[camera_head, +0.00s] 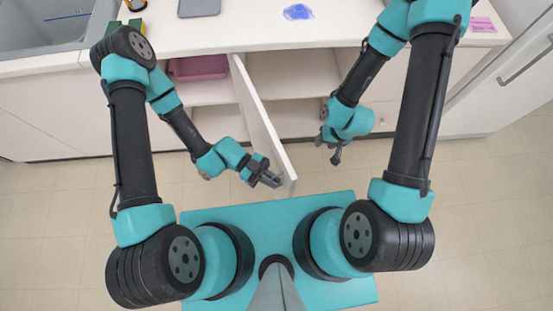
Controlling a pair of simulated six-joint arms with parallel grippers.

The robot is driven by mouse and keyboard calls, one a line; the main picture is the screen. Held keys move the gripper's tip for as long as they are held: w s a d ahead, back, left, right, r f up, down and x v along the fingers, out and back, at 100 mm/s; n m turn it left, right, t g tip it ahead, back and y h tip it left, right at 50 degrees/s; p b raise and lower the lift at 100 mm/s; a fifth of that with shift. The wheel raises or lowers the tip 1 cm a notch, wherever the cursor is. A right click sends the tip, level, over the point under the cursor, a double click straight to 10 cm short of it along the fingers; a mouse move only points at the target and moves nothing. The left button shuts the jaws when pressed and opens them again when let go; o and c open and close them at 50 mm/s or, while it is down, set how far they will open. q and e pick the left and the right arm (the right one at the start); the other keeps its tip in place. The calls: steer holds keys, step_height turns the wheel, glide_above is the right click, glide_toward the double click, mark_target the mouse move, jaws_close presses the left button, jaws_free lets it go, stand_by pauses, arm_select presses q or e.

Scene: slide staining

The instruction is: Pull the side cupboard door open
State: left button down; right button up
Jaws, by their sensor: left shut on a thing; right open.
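The white cupboard door (262,120) stands swung out from the cabinet front, its free end toward my base. My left gripper (272,180) is at the left face of the door near that free end. It is shut on a part of the door, likely its handle, which the fingers hide. The cupboard interior (285,85) shows open on both sides of the door, with pale shelves. My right gripper (336,156) is open and empty, to the right of the door and apart from it.
A pink box (200,67) sits inside the cupboard at left. The counter above holds a grey tablet-like slab (199,7), a blue patch (298,12) and a sink (45,25) at far left. A white cabinet (515,75) stands at right. The tiled floor is clear.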

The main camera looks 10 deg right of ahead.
arm_select(q)
steer(key=shift+s+a+f, duration=0.1)
steer(key=shift+a, duration=0.1)
steer(key=c, duration=1.5)
jaws_free()
steer(key=v, duration=1.7)
steer(key=shift+w, duration=0.25)
